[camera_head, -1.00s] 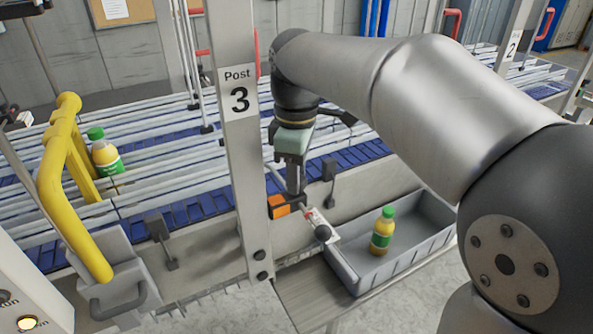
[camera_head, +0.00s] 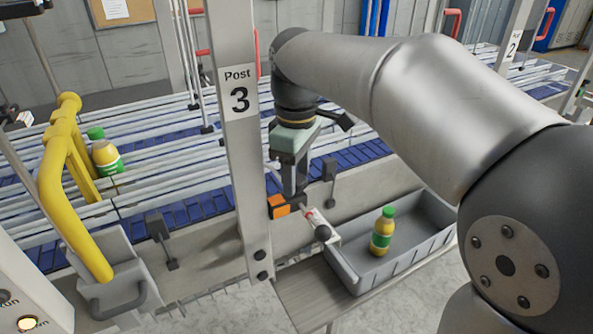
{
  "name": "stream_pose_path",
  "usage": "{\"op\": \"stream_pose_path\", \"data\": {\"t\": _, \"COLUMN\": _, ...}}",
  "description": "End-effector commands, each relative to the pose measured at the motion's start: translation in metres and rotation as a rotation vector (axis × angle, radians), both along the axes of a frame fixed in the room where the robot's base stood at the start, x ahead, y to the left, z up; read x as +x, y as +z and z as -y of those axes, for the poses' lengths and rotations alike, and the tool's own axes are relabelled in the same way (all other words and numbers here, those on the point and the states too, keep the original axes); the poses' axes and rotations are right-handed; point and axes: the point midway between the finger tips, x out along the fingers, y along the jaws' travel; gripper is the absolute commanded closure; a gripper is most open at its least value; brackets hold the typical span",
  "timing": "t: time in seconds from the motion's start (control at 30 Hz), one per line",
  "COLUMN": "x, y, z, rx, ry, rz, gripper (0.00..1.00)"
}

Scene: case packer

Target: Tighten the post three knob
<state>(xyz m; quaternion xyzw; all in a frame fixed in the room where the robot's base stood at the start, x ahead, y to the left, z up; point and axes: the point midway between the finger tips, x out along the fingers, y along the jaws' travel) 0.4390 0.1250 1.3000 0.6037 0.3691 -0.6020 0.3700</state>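The grey upright marked "Post 3" (camera_head: 240,150) stands left of my arm. An orange block (camera_head: 279,207) with a dark part beside it sits at the right side of this post. A short rod with a red and white label and a dark round end (camera_head: 322,233) sticks out to the lower right of it. My gripper (camera_head: 294,200) points down at the orange block, close to it. Its fingertips are small and partly hidden, so I cannot tell whether they touch or grip anything. Two dark knobs (camera_head: 262,265) are low on the post.
A grey tray (camera_head: 345,272) holding an upright bottle (camera_head: 382,232) with a green cap stands to the right. The conveyor (camera_head: 190,212) with white rails runs behind the post. A yellow handle (camera_head: 55,190) and another bottle (camera_head: 105,155) are at the left.

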Motion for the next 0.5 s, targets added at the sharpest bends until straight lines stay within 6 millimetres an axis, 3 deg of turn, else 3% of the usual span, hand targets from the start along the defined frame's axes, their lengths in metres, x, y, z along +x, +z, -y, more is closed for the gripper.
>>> {"op": "stream_pose_path", "data": {"t": 0.33, "x": 0.000, "y": 0.001, "z": 0.000, "rx": 0.000, "ry": 0.001, "rz": -0.001, "gripper": 0.43}}
{"op": "stream_pose_path", "data": {"t": 0.5, "x": 0.001, "y": 0.018, "z": 0.000, "rx": 0.001, "ry": 0.001, "rz": 0.002, "gripper": 0.43}}
